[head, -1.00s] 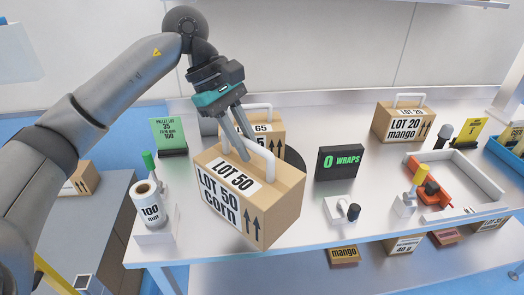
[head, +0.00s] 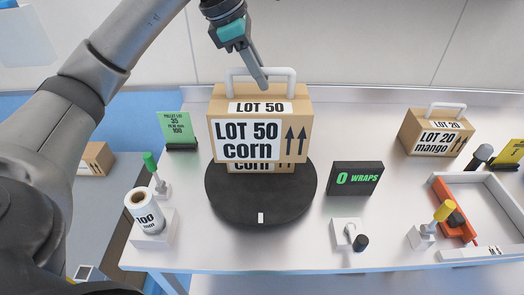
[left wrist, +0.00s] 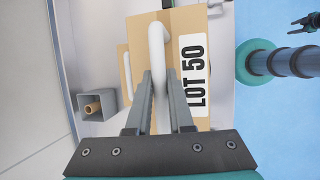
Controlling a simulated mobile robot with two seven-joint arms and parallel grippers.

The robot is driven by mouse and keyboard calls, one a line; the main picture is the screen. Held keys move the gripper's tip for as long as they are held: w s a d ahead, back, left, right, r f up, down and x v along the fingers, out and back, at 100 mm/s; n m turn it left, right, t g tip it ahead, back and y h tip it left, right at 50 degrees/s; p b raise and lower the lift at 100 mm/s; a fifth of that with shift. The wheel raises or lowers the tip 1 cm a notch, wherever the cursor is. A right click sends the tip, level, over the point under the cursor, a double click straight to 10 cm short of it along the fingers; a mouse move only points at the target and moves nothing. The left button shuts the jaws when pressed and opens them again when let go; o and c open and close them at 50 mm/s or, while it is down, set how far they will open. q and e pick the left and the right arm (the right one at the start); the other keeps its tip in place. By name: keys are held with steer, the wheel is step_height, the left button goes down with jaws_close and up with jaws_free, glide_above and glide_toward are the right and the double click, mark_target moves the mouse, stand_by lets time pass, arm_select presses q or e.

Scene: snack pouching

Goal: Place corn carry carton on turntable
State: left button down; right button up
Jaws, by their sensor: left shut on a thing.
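The corn carton (head: 246,139) is a brown box labelled LOT 50 corn, with a white loop handle on top. My left gripper (head: 264,84) is shut on that handle and holds the carton upright. In the left wrist view the fingers (left wrist: 160,78) close around the handle. The turntable (head: 260,210) is a black disc with a white mark at its front edge. Another brown carton (head: 262,168) stands on it, mostly hidden by the held one. I cannot tell whether the two cartons touch. A small dark gripper (left wrist: 303,26) at the left wrist view's top right looks like my right one.
A LOT 20 mango carton (head: 432,134) stands at the back right. A 0 WRAPS display (head: 356,179), a grey switch base (head: 347,232) and a white tray (head: 497,192) are right of the turntable. A film roll (head: 146,212) and green sign (head: 175,130) are left.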

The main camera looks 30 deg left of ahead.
mark_target(233, 103)
arm_select(q)
step_height(233, 103, down, 17)
steer(key=shift+f, duration=0.1)
stand_by(0.5)
steer(key=shift+b, duration=0.3)
steer(key=shift+f, duration=0.15)
steer(key=c, duration=0.8)
jaws_free()
steer(key=shift+r, duration=0.25)
steer(key=v, duration=1.1)
steer(key=shift+s+r, duration=0.2)
steer(key=shift+r, duration=0.15)
